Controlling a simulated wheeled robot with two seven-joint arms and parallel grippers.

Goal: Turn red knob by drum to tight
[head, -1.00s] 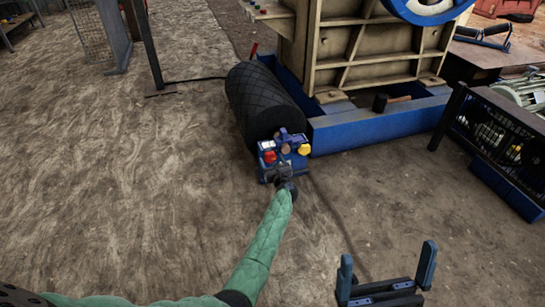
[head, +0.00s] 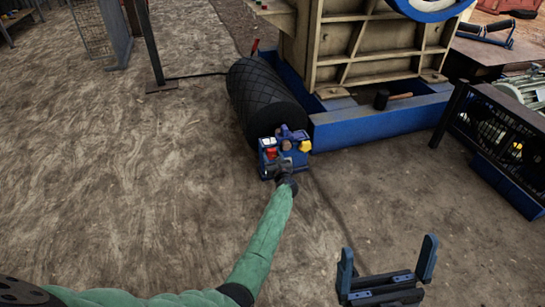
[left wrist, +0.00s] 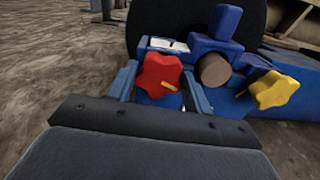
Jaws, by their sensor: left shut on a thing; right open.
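The red star-shaped knob (left wrist: 160,74) is on the front of a blue bracket, seen in the left wrist view; a yellow mark shows at its lower right. It also shows as a small red patch in the head view (head: 271,154). My left gripper (left wrist: 161,86) has a finger on each side of the red knob and is shut on it. In the head view my left gripper (head: 283,163) partly covers the bracket. The black drum (head: 263,101) lies just behind the bracket. My right gripper (head: 388,273) is open and empty above the ground at the lower right.
A yellow star knob (left wrist: 273,90) and a round brown end piece (left wrist: 215,69) sit right of the red knob. A caged motor unit (head: 497,137) is farther right. Open ground lies left.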

